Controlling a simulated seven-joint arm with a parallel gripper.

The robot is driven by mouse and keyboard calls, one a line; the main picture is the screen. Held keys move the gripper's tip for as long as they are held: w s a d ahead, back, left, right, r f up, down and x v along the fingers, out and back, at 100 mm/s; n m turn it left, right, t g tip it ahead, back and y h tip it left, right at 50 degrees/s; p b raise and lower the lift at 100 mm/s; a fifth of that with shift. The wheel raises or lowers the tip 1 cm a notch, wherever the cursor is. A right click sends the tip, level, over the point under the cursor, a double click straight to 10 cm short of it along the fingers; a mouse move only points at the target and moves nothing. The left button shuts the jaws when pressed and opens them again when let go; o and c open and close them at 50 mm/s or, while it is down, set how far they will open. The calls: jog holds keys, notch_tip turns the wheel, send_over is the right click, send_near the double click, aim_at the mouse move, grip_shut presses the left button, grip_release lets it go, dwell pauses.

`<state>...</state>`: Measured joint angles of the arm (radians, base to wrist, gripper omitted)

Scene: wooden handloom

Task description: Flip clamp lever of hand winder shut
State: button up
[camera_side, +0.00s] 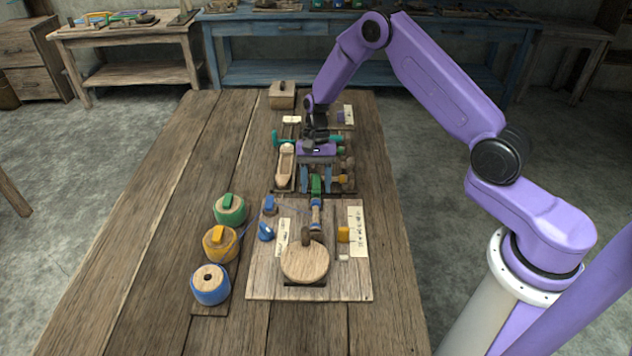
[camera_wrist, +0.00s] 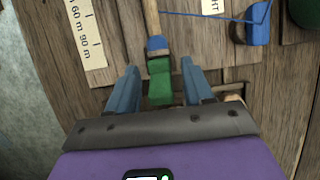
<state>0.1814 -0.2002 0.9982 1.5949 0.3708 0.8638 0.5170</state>
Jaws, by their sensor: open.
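The hand winder is a wooden board (camera_side: 262,285) with a round wooden disc (camera_side: 305,264) and a blue-ended spool on a spindle (camera_side: 316,216). A green piece (camera_side: 316,185), seemingly the clamp lever, stands at the board's far edge, in line with the spindle. It also shows in the wrist view (camera_wrist: 160,82), just beyond the spindle's blue end (camera_wrist: 157,45). My gripper (camera_side: 318,187) points down there, open, with one blue-grey finger on each side of the green piece. In the wrist view my gripper (camera_wrist: 160,67) shows gaps beside it. The lever's base is partly hidden.
Green (camera_side: 230,210), yellow (camera_side: 220,244) and blue (camera_side: 210,285) spools stand left of the board. A yellow block (camera_side: 343,235) and a blue knob (camera_side: 266,232) sit on the board. A wooden shuttle (camera_side: 285,165) lies left of my gripper. The table's left side is clear.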

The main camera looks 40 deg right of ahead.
jog(key=shift+c, duration=0.3)
grip_shut()
jog(key=shift+a, duration=0.1)
jog(key=shift+s+a+r+t+h, duration=0.1)
jog(key=shift+s+a+t+h, duration=0.2)
jog(key=shift+t+h, duration=0.25)
jog(key=shift+s+a+t+h, duration=0.35)
jog(key=shift+s+t+h, duration=0.1)
jog(key=shift+t+h, duration=0.5)
jog(key=shift+o, duration=0.3)
grip_release()
